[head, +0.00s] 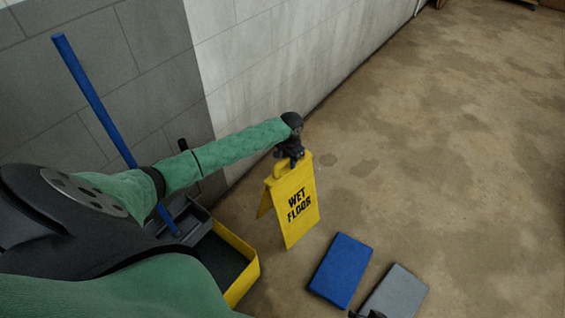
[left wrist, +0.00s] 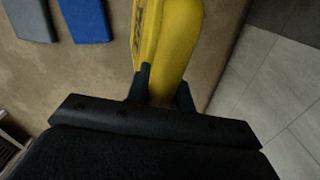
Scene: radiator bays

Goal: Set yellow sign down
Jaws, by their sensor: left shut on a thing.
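The yellow sign (head: 303,222) reads "WET FLOOR" and is an upright folding board with a handle on top. My left gripper (head: 290,158) is shut on the sign's top handle, with the arm reaching in from the left. In the left wrist view, the yellow sign (left wrist: 175,45) runs up from between the two dark fingers of my left gripper (left wrist: 163,92). I cannot tell whether the sign's lower edge touches the floor. A small dark tip at the head view's bottom edge may be my right gripper (head: 372,315); its jaws cannot be made out.
A yellow-rimmed mop bucket (head: 244,283) stands left of the sign, with a blue pole (head: 95,100) rising from it. A blue pad (head: 341,270) and a grey pad (head: 396,292) lie on the floor (head: 450,150) right of the sign. A tiled wall (head: 265,60) runs behind. The floor further right is clear.

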